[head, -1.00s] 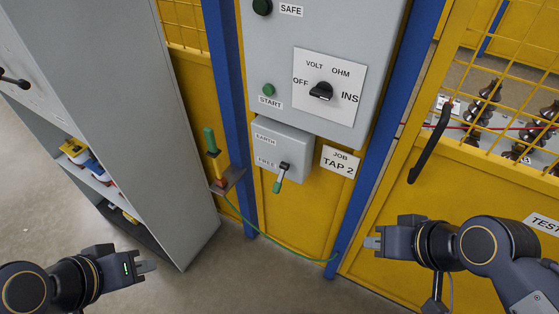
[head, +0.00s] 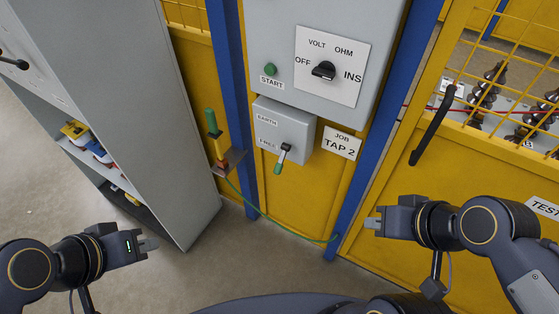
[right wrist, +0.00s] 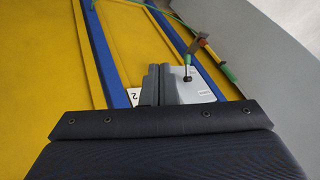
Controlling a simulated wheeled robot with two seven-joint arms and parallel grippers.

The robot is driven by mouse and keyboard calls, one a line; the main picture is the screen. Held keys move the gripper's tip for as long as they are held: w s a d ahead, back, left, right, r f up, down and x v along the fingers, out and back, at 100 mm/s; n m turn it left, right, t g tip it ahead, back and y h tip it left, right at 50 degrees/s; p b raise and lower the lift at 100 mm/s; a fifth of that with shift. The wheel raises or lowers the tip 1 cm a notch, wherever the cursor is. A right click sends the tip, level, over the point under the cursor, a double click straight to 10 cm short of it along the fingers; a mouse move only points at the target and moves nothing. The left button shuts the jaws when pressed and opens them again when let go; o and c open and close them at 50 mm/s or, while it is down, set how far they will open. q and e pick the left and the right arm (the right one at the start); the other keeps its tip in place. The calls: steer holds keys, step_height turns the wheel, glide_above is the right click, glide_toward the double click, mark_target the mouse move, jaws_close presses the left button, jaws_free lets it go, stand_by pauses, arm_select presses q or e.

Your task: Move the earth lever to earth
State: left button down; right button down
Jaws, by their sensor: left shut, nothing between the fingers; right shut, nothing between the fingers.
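The earth lever (head: 282,159) is a short lever with a black pivot and a green and white handle. It hangs downward on the front of a small grey box (head: 292,117) marked EARTH above and FREE below, and its handle points down by FREE. The lever also shows in the right wrist view (right wrist: 187,72), beyond my fingers. My right gripper (head: 371,224) is shut and empty, to the right of the lever and lower in the picture, apart from it. My left gripper (head: 150,245) is shut and empty at the lower left, far from the lever.
A green and yellow rod (head: 216,140) stands in a bracket left of the box, with a green cable (head: 275,221) running down from it. A panel with a black selector knob (head: 323,70) is above. A black door handle (head: 433,125) is at right. A grey cabinet (head: 150,120) stands left.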

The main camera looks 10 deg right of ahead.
mark_target(281, 161)
steer(key=w+d+f+m+t+h+b, duration=0.1)
steer(key=w+d+f+m+t+b, duration=0.15)
steer(key=w+f+m+b, duration=0.5)
steer(key=w+d+f+m+t+b, duration=0.1)
steer(key=w+f+m+t+b, duration=0.25)
steer(key=w+f, duration=0.7)
steer(key=w+a+f+m+y+b, duration=0.3)
steer(key=w+a+y+b, duration=0.1)
steer(key=w+a, duration=0.25)
steer(key=w+a+f+m+y+b, duration=0.2)
steer(key=w+a+y+b, duration=0.15)
steer(key=w+a, duration=0.35)
steer(key=shift+t+h, duration=0.25)
steer(key=shift+t, duration=0.05)
steer(key=s+r, duration=0.1)
steer(key=s+a, duration=0.1)
steer(key=s+a+r+b, duration=0.1)
steer(key=shift+s+a+r, duration=0.1)
steer(key=shift+s+r, duration=0.2)
steer(key=shift+s, duration=0.1)
